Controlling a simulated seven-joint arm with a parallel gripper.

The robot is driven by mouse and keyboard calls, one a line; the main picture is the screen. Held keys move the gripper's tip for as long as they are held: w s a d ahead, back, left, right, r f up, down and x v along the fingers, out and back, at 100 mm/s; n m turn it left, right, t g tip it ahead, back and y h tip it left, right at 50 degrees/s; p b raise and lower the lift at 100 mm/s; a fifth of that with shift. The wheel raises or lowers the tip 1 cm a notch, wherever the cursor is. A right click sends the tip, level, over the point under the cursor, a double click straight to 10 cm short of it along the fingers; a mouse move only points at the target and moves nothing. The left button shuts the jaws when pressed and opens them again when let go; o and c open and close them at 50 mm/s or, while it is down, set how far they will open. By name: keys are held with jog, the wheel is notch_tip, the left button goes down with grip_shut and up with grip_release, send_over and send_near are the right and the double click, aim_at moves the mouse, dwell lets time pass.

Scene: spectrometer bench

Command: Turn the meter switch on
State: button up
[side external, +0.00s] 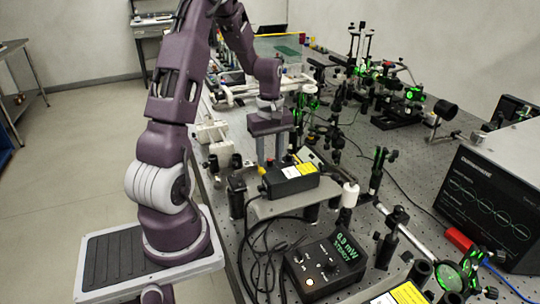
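The meter (326,264) is a black box at the lower middle of the side external view. Its green-lit display (347,249) seems to read 0.3 mW with a second line under it.
A black box with a yellow label (291,180) stands between my gripper and the meter. Black cables (262,245) loop left of the meter. Posts and lens mounts (449,277) crowd its right.

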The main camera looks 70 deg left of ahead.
grip_shut()
dwell(0.4)
jog(key=m, duration=1.3)
jog(key=shift+m, duration=0.4)
dwell(0.4)
grip_release()
